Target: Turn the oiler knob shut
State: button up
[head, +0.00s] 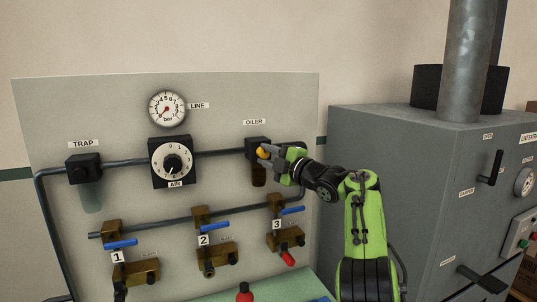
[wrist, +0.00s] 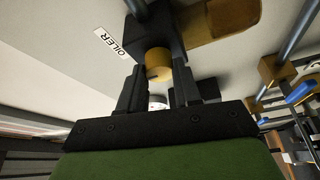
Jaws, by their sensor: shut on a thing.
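The oiler is a black block (head: 258,143) under the OILER label at the right of the panel, with an amber bowl (head: 259,175) below it. Its yellow knob (head: 263,152) faces outward and also shows in the wrist view (wrist: 158,62). My gripper (head: 268,154) is at the knob, reaching in from the right. In the wrist view (wrist: 158,76) its two black fingers are closed on the knob, one on each side. A small mark shows on the knob's face, but its turn position is hard to tell.
Left of the oiler are the AIR dial (head: 172,163), the pressure gauge (head: 167,108) and the trap (head: 84,169). Blue-handled valves (head: 213,239) numbered 1 to 3 sit below. A large grey machine (head: 400,150) stands right of my arm.

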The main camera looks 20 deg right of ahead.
dwell(0.3)
jog(key=o, duration=1.1)
jog(key=shift+c, duration=0.2)
jog(key=shift+s+d+f+b, duration=0.15)
jog(key=shift+s+b, duration=0.15)
jog(key=shift+b, duration=0.05)
jog(key=b+v, duration=0.6)
jog(key=v, duration=0.9)
jog(key=shift+s, duration=0.1)
